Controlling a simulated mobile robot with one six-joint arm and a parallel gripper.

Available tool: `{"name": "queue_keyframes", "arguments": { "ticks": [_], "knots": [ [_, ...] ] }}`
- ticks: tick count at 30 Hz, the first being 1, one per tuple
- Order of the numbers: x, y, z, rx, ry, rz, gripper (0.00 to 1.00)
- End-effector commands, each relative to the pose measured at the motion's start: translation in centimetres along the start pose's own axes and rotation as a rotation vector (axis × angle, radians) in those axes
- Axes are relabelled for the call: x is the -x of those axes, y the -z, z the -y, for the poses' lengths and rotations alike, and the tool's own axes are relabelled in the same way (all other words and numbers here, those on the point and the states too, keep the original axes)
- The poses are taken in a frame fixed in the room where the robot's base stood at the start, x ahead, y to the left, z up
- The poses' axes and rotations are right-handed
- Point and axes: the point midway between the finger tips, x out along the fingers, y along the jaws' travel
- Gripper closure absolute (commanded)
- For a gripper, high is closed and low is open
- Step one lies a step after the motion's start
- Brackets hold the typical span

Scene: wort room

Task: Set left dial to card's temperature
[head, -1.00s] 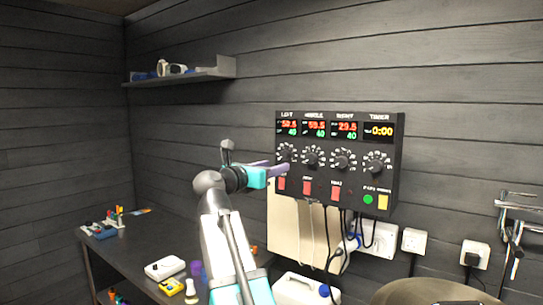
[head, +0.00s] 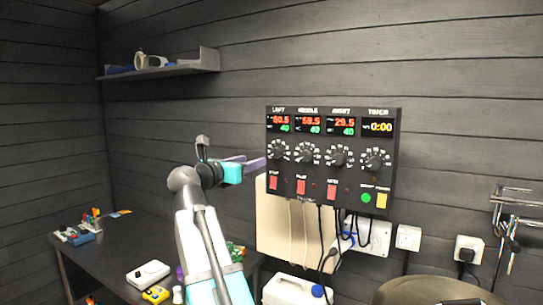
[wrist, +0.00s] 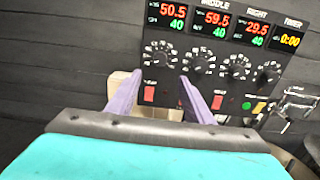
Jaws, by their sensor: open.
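The control panel (head: 330,160) hangs on the dark plank wall. Its left dial (head: 278,152) is a black knob with a white scale, under the left display (head: 281,123). In the wrist view, that display (wrist: 168,15) reads 50.5 in red and 40 in green. The left dial (wrist: 161,54) lies just beyond my fingertips there. My gripper (head: 260,162) is open and empty, its purple fingers pointing at the panel's left edge. In the wrist view, my gripper (wrist: 160,84) has its fingers apart below the dial, not around it. I cannot make out a temperature card.
The middle dial (head: 307,154), right dial (head: 339,156) and timer dial (head: 374,160) sit to the right. A red switch (head: 273,183) is below the left dial. The dark table (head: 110,245) holds small items. A shelf (head: 165,71) is at upper left.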

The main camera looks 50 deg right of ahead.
Motion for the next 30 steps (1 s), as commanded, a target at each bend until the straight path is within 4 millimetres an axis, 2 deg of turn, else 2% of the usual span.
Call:
{"name": "queue_keyframes", "arguments": {
  "ticks": [8, 30],
  "knots": [
    [-1.9, -0.1, -0.1, 0.001, 0.000, -0.001, 0.53],
    [-12.0, -0.2, -0.1, 0.001, 0.000, -0.001, 0.53]
  ]
}}
